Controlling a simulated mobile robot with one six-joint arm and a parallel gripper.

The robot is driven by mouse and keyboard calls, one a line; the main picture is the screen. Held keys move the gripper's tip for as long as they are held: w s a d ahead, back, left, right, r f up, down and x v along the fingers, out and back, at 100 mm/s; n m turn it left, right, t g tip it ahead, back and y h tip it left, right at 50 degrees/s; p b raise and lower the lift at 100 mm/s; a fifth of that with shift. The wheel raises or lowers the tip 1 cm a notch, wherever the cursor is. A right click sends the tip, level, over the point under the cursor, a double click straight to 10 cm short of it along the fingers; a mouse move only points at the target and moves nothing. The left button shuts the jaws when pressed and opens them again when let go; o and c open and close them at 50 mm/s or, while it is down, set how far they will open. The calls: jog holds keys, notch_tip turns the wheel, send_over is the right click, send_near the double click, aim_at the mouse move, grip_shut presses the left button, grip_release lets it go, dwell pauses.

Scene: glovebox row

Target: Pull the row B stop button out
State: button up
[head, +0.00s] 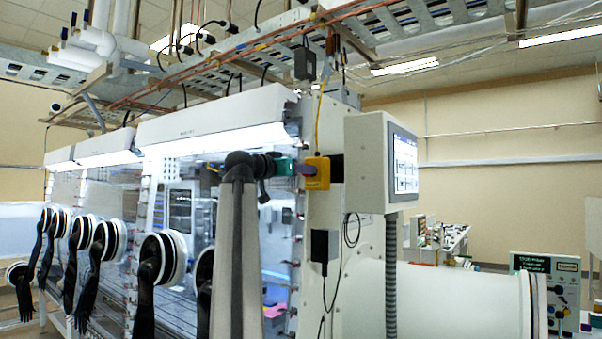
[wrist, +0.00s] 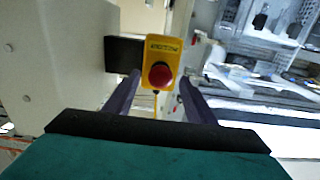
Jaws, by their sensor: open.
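The stop button is a red mushroom knob (wrist: 161,75) on a yellow box (wrist: 161,47) with dark lettering. In the head view the yellow box (head: 318,173) sits on the end of the glovebox, beside a grey display unit. My gripper (wrist: 158,82) is open, with its two purple fingers on either side of the red knob in the wrist view. A gap shows between each finger and the knob. In the head view my gripper (head: 302,169) is level with the box, its fingertips overlapping the box's left side. The knob is hidden there, and I cannot tell how far it sticks out.
The grey display unit (head: 377,163) juts out right of the yellow box. A yellow cable (head: 320,110) runs above the box. The glovebox front with black gloves (head: 145,285) stretches left. A black block (wrist: 122,54) sits beside the box in the wrist view.

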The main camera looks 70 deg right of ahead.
jog(key=b+v, duration=0.1)
jog(key=v, duration=1.2)
jog(key=shift+f, duration=0.1)
dwell(0.3)
